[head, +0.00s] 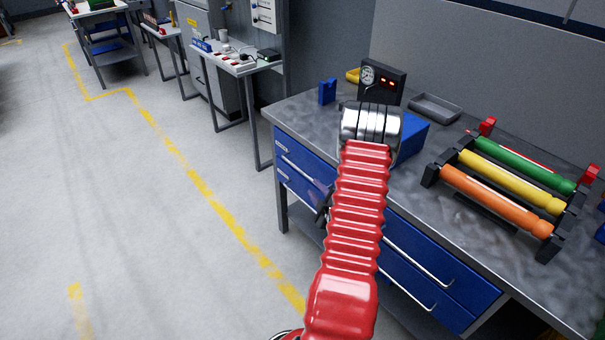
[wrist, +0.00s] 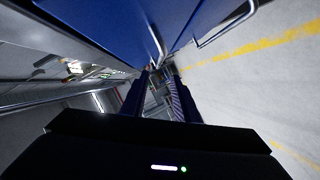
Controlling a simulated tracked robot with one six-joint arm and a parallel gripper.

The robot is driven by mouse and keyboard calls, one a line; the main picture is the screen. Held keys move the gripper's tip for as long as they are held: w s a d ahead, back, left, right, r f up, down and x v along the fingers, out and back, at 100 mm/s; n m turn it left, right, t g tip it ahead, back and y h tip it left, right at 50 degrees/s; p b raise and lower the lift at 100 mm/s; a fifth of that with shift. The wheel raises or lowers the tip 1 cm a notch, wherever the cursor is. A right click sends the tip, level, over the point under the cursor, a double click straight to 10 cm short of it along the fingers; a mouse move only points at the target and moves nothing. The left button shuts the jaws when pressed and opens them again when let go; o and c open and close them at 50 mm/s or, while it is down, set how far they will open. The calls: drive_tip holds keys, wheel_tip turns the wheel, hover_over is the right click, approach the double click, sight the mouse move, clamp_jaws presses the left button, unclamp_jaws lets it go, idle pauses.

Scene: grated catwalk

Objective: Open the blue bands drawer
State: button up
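A grey-topped workbench (head: 440,200) has blue drawers with silver bar handles. On the left are an upper drawer (head: 318,168) and a lower drawer (head: 300,188); on the right are two more (head: 440,263). All look shut. White labels sit on the left fronts but are too small to read, so I cannot tell which is the bands drawer. My gripper (wrist: 158,95) shows in the wrist view with its two dark fingers apart. A drawer handle (wrist: 155,40) ends close to the fingertips; I cannot tell if it lies between them. In the head view my red arm hides part of the drawers.
On the bench stand a gauge box (head: 381,82), a grey tray (head: 435,108), a blue block (head: 327,91) and a rack with green, yellow and orange rollers (head: 495,198). A side table (head: 236,64) stands farther back. The floor left of the bench is clear, with a yellow line (head: 190,175).

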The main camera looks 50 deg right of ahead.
sight(303, 173)
drive_tip(key=x, duration=1.3)
drive_tip(key=shift+w+d, duration=0.15)
drive_tip(key=shift+w, duration=0.1)
clamp_jaws()
drive_tip(key=shift+f, duration=0.1)
